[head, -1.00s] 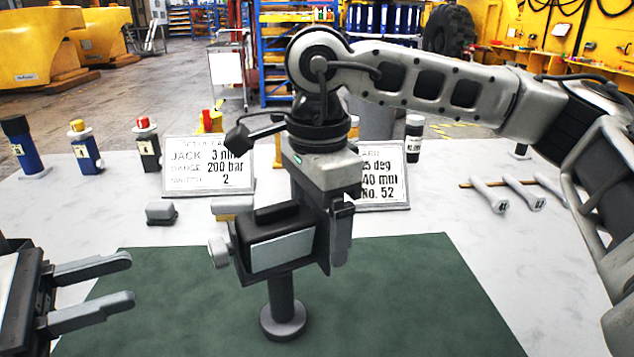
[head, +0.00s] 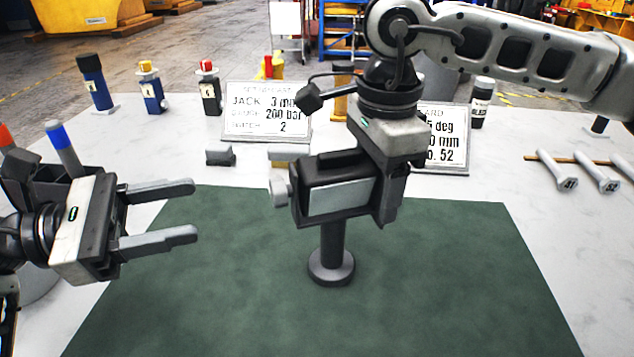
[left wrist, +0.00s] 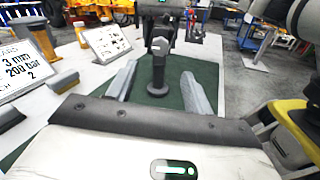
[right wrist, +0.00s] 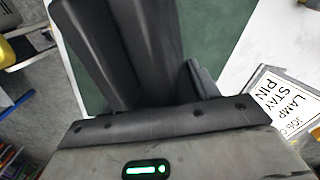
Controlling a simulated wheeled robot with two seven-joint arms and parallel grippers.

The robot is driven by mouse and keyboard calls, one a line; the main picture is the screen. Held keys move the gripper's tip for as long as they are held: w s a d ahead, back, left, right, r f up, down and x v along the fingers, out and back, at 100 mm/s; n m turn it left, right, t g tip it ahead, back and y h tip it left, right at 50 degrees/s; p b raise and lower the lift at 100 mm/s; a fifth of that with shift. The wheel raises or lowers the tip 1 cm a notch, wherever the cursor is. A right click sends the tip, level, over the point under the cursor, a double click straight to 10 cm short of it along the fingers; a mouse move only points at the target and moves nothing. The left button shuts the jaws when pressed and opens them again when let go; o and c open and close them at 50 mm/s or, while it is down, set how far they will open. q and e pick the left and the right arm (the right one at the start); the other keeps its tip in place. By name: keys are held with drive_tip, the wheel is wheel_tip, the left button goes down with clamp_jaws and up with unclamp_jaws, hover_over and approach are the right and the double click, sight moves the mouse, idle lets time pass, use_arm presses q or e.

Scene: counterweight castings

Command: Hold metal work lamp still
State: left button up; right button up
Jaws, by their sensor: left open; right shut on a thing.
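The metal work lamp (head: 340,198) is a dark box-shaped head with a pale front panel, a side knob, and a dark stem on a round base (head: 332,268). It stands upright on the green mat (head: 440,290). My right gripper (head: 388,190) is shut on the lamp head at its right side; its fingers are partly hidden. My left gripper (head: 190,212) is open and empty, left of the lamp and apart from it, fingers pointing towards it. In the left wrist view the lamp's stem (left wrist: 158,68) shows beyond the open fingers. Dark surfaces fill much of the right wrist view.
Two white sign cards (head: 268,110) (head: 442,138) stand behind the mat. Small bottle-like jacks (head: 152,90) line the back left. A small grey block (head: 220,156) lies before the left card. Pale handled pieces (head: 605,176) lie at right. The mat's front is clear.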

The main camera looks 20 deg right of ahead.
sight(282, 192)
use_arm(q)
drive_tip(key=d+n+t, duration=0.1)
drive_tip(key=d+n, duration=0.4)
drive_tip(key=d, duration=0.5)
drive_tip(key=shift+r+t, duration=0.15)
drive_tip(key=shift+t, duration=0.15)
drive_tip(key=shift+s+a, duration=0.1)
drive_tip(key=c, duration=1)
